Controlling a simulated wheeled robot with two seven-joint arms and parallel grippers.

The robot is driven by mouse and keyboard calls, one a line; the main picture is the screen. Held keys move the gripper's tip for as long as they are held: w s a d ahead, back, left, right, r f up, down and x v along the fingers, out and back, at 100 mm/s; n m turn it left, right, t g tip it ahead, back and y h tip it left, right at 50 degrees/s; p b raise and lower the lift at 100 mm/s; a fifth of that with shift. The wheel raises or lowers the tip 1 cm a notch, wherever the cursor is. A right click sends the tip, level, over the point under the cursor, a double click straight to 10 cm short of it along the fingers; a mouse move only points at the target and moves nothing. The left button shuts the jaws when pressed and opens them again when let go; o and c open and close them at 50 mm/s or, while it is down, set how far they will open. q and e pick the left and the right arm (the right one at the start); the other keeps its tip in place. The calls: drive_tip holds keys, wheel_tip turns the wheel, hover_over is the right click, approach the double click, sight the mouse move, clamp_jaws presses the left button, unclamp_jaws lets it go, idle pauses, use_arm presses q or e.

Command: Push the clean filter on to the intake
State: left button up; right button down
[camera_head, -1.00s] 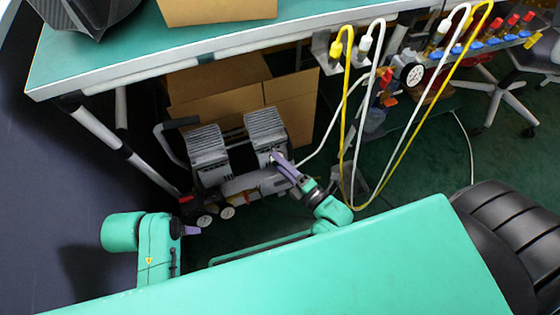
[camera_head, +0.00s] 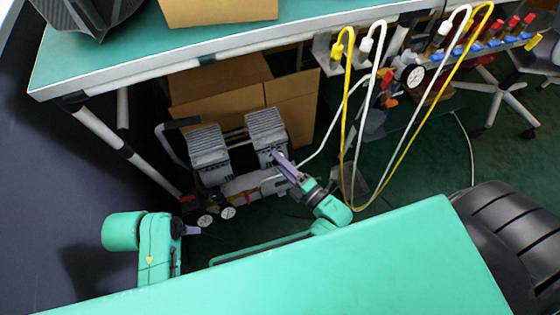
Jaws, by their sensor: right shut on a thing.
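The air compressor (camera_head: 208,148), with two grey ribbed heads, stands on the floor under the bench. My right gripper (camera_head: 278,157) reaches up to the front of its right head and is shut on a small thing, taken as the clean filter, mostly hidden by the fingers. The intake is not clearly visible at the fingertips, and I cannot tell whether the filter touches it. My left gripper (camera_head: 192,230) is low at the left, away from the compressor's heads, with its jaws too small to read.
The green-topped bench (camera_head: 110,62) overhangs the compressor. Cardboard boxes (camera_head: 295,105) stand behind it. A white hose runs from its right side. Yellow (camera_head: 346,120) and white hoses hang to the right of my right gripper. Gauges (camera_head: 205,220) sit at the compressor's lower front.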

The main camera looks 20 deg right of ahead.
use_arm(q)
drive_tip(key=shift+r, duration=0.2)
drive_tip(key=shift+f, duration=0.1)
use_arm(e)
drive_tip(key=shift+w, duration=0.4)
drive_tip(key=shift+c, duration=1.4)
unclamp_jaws()
use_arm(q)
wheel_tip(320, 180, down, 9)
drive_tip(key=p, duration=0.2)
drive_tip(key=shift+a, duration=0.45)
use_arm(e)
drive_tip(key=v, duration=1.4)
drive_tip(key=shift+s+d, duration=0.15)
drive_tip(key=shift+s, duration=0.1)
